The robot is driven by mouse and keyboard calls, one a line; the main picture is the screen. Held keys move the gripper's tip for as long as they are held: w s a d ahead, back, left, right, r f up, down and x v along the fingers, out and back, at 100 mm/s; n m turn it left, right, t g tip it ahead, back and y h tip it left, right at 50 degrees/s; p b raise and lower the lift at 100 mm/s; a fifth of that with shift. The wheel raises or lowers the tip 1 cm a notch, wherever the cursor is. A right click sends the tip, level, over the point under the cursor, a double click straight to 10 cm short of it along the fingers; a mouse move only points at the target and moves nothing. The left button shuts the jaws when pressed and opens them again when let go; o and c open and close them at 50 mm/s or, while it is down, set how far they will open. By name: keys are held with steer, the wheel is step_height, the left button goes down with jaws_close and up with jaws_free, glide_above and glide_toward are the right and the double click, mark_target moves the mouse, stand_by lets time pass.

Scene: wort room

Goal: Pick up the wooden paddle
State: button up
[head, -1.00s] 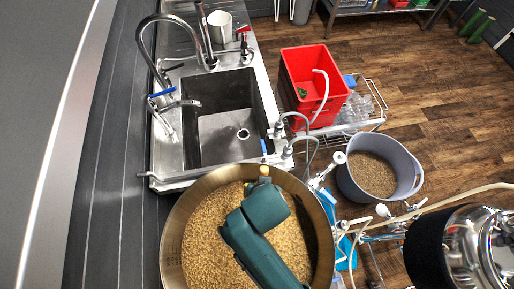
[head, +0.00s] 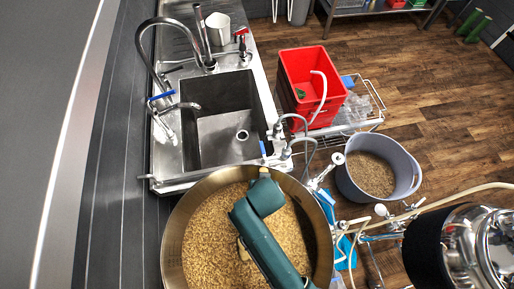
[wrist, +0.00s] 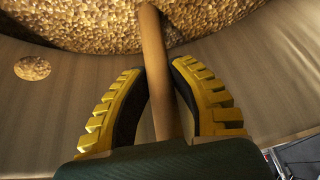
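The wooden paddle's handle (wrist: 155,75) runs between my two yellow-ridged fingers in the wrist view, and its far end meets the grain. My gripper (wrist: 160,70) has its fingertips drawn in close on both sides of the handle and appears shut on it. In the head view, my gripper is mostly hidden by the green wrist, near the back rim of the wide metal kettle (head: 176,245). A small pale part of the paddle (head: 243,249) shows in the grain, left of my arm.
Pale grain (head: 207,235) fills the kettle. A steel sink (head: 225,135) stands behind it. A red crate (head: 300,85) and a grey bucket of grain (head: 350,185) are to the right, with hoses and valves close to the kettle. A shiny vessel (head: 480,245) is at the lower right.

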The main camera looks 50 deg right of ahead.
jaws_close()
steer(key=shift+r, duration=0.15)
